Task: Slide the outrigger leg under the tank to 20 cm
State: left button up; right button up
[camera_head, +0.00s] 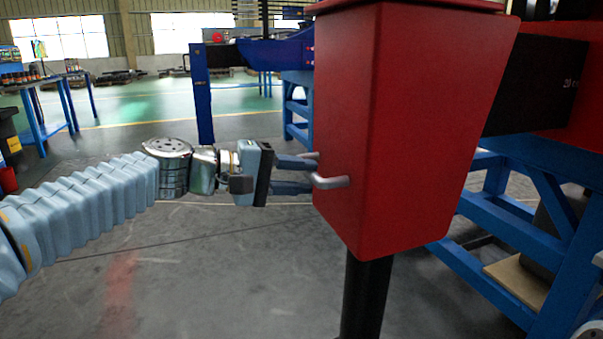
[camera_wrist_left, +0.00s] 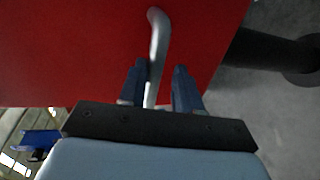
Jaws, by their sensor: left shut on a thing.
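The red tank (camera_head: 405,120) is a tapered box with a pale metal handle (camera_head: 332,181) on its left side. A black upright post (camera_head: 365,300) comes out below it. A black beam (camera_head: 535,90) with a mark that seems to read 20 cm runs from behind the tank into a red sleeve (camera_head: 562,133) at right. My left gripper (camera_head: 311,172) is shut on the handle. In the left wrist view its two fingers (camera_wrist_left: 158,75) stand either side of the handle (camera_wrist_left: 155,45), against the red face (camera_wrist_left: 70,55). My right gripper is not in view.
A blue steel stand (camera_head: 545,190) fills the right side, below the beam. A blue post (camera_head: 201,95) and another blue frame (camera_head: 295,105) stand behind. A blue workbench (camera_head: 45,85) is far left. The grey floor (camera_head: 200,270) left of the tank is clear.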

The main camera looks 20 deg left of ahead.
pick_arm(q)
jog(key=shift+o, duration=1.2)
jog(key=shift+w+a+f, duration=0.1)
jog(key=shift+w+f, duration=0.05)
jog(key=shift+f, duration=0.1)
jog(key=shift+r, duration=0.15)
jog(key=shift+r, duration=0.1)
jog(key=v, duration=1.3)
jog(key=shift+s+a+p, duration=0.25)
jog(key=shift+s+p, duration=0.05)
